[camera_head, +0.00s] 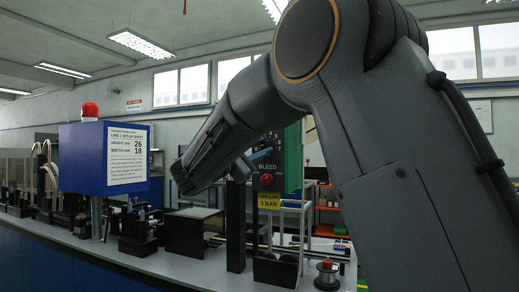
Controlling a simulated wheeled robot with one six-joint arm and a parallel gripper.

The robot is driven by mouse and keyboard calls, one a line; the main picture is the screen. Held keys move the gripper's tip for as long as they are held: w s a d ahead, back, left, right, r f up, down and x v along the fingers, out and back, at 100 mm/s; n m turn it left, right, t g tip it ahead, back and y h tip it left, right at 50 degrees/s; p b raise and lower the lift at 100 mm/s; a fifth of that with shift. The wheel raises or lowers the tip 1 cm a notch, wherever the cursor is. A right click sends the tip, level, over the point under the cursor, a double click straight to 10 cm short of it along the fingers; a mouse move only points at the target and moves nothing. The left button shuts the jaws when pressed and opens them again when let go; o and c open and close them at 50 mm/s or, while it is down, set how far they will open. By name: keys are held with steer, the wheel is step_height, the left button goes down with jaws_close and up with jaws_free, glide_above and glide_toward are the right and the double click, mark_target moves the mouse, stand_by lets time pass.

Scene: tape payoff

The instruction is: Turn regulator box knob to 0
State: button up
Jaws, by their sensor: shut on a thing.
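The regulator box (293,150) is a green upright box right of centre, partly behind my arm. Its dark front carries the word BLEED above a red round button (267,180). A yellow plate reading 5 BAR (266,204) is below. A light blue bar (261,154) shows above the button. My arm reaches down to the left, and my gripper (242,167) is at the left side of the box front, small and dark. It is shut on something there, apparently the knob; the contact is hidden. The knob's setting cannot be read.
A blue box (83,158) with a LINE 1 setup sheet (127,158) and a red lamp (89,110) stands at left. Dark fixtures line the grey bench (185,262). A wire spool (327,275) is near its front right. My arm blocks much of the right side.

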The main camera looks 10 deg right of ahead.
steer(key=shift+n+t+y, duration=0.3)
steer(key=shift+n+t, duration=0.7)
steer(key=shift+n, duration=1.5)
steer(key=o, duration=1.1)
steer(key=shift+c, duration=0.2)
steer(key=shift+d, duration=0.1)
steer(key=shift+f, duration=0.1)
steer(key=b+v, duration=0.2)
steer(key=v, duration=0.5)
steer(key=shift+s+a, duration=0.3)
steer(key=shift+d+f, duration=0.1)
steer(key=shift+f, duration=0.1)
